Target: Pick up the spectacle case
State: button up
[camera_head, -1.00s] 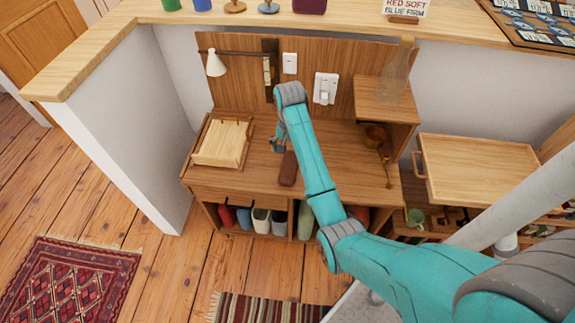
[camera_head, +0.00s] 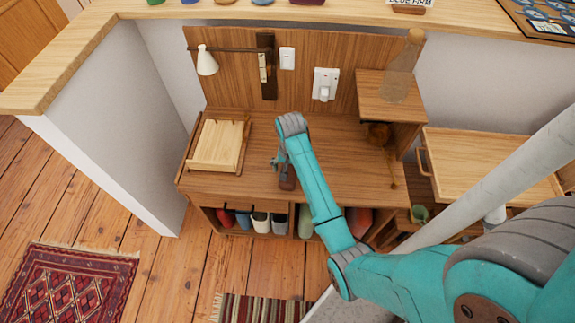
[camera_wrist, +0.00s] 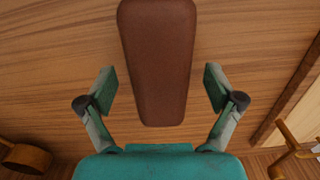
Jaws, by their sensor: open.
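The spectacle case (camera_wrist: 157,60) is a brown, elongated, tapered case lying on the wooden desk top. In the wrist view it lies ahead of my gripper (camera_wrist: 160,88), with its narrow end pointing between the two open fingers and its wide end cut off by the top edge. The fingers stand apart on either side, with a gap to the case. In the head view the case (camera_head: 288,182) is partly hidden by my arm, and my gripper (camera_head: 280,164) is right by it.
A light wooden tray (camera_head: 218,145) sits on the desk at the left. A small shelf (camera_head: 388,98) with a glass carafe (camera_head: 402,68) stands at the right, a copper-coloured vessel (camera_head: 378,134) below it. A wall lamp (camera_head: 206,60) hangs at the back left. Desk (camera_head: 335,165) between is mostly clear.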

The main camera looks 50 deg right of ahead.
jog(key=shift+f, duration=0.2)
jog(key=c, duration=1.3)
jog(key=shift+r, duration=0.1)
